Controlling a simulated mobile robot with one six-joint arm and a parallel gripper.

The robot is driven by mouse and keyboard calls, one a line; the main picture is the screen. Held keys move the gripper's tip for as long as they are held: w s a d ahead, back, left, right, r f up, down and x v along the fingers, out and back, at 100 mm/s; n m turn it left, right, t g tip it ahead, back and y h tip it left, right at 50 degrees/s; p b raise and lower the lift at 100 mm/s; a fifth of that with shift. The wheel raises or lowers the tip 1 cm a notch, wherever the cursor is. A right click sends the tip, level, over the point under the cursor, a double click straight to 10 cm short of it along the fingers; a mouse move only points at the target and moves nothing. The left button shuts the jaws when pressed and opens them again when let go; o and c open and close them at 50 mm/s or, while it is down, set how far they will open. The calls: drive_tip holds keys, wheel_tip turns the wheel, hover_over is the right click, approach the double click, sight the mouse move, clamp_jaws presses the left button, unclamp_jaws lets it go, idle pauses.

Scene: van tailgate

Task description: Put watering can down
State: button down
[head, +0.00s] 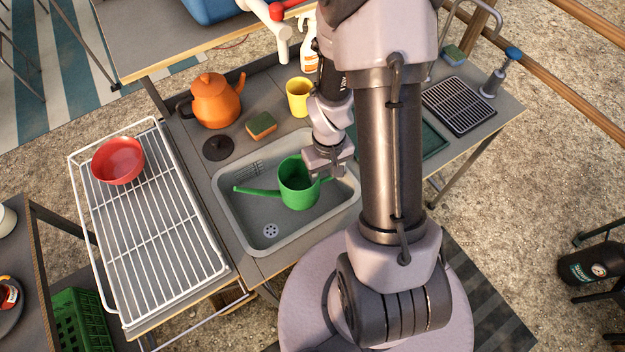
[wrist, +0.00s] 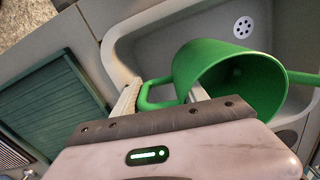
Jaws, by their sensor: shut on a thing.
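A green watering can (head: 298,186) with a long thin spout pointing left is in or just above the grey sink basin (head: 230,218). I cannot tell whether its base touches the basin floor. My gripper (head: 326,172) is shut on the can's handle, on the right side of the can. In the wrist view my gripper (wrist: 165,100) has its fingers around the handle, and the open top of the watering can (wrist: 232,85) faces the camera. The basin (wrist: 130,50) lies beyond it, with its drain in view.
A white wire rack (head: 160,225) with a red bowl (head: 118,161) stands left of the sink. An orange kettle (head: 216,102), a black lid (head: 218,147), a sponge (head: 261,125) and a yellow cup (head: 299,97) stand behind it. A green tray (head: 426,140) lies to the right.

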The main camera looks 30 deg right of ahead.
sight(326, 179)
wheel_tip(326, 179, down, 4)
drive_tip(key=shift+r+b, duration=0.15)
drive_tip(key=shift+b, duration=0.2)
drive_tip(key=w, duration=0.4)
drive_tip(key=shift+w+a+b, duration=0.15)
drive_tip(key=shift+w+b, duration=0.05)
drive_tip(key=shift+b, duration=0.2)
drive_tip(key=shift+s+f+b, duration=0.15)
drive_tip(key=shift+f+b, duration=0.2)
drive_tip(key=shift+f, duration=0.35)
drive_tip(key=shift+r, duration=0.1)
drive_tip(key=c, duration=0.9)
unclamp_jaws()
